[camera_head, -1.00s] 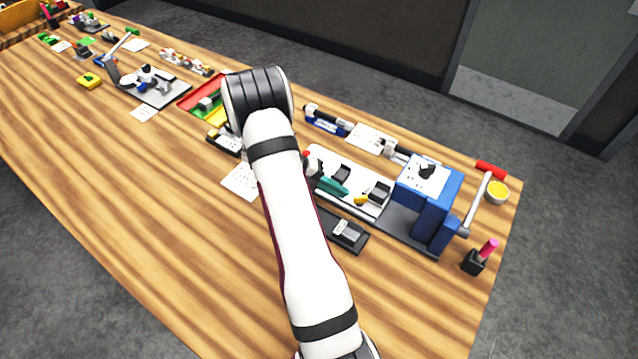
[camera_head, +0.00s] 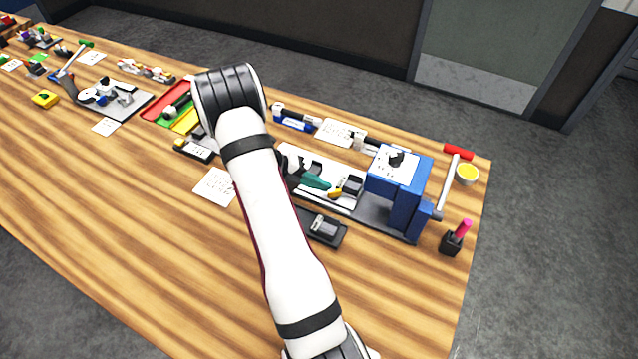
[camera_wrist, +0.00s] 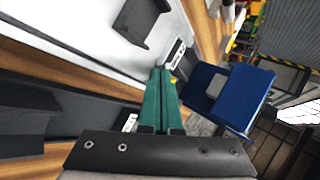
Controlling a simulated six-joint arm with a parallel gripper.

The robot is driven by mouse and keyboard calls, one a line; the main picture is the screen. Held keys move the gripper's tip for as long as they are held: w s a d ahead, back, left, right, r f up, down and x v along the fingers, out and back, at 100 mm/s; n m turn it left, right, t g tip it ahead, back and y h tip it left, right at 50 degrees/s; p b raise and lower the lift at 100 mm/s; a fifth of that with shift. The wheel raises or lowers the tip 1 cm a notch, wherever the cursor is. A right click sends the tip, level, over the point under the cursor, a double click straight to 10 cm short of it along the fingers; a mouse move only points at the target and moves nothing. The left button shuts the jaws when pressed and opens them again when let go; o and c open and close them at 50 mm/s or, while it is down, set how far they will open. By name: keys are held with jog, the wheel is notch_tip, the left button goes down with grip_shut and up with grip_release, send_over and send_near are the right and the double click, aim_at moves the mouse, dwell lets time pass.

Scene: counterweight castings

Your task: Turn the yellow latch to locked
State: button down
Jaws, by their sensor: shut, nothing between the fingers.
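The small yellow latch (camera_head: 335,193) sits on the white panel (camera_head: 297,155) beside a dark block, left of the blue machine. In the wrist view only a small yellow part (camera_wrist: 173,81) shows at the right edge of the fingers; the rest is hidden behind them. My gripper (camera_head: 328,186) has teal fingers, pressed together and empty. Their tips are right by the latch; I cannot tell whether they touch it. In the wrist view the gripper (camera_wrist: 160,72) points along the panel. The latch's exact angle is too small to read.
The blue machine (camera_head: 408,195) with a dark knob on top stands right of the latch; it also shows in the wrist view (camera_wrist: 230,95). Front table is clear.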

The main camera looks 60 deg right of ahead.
jog(key=shift+s+d, duration=0.2)
jog(key=shift+d, duration=0.35)
jog(key=shift+s+d, duration=0.2)
jog(key=shift+d, duration=0.3)
dwell(0.4)
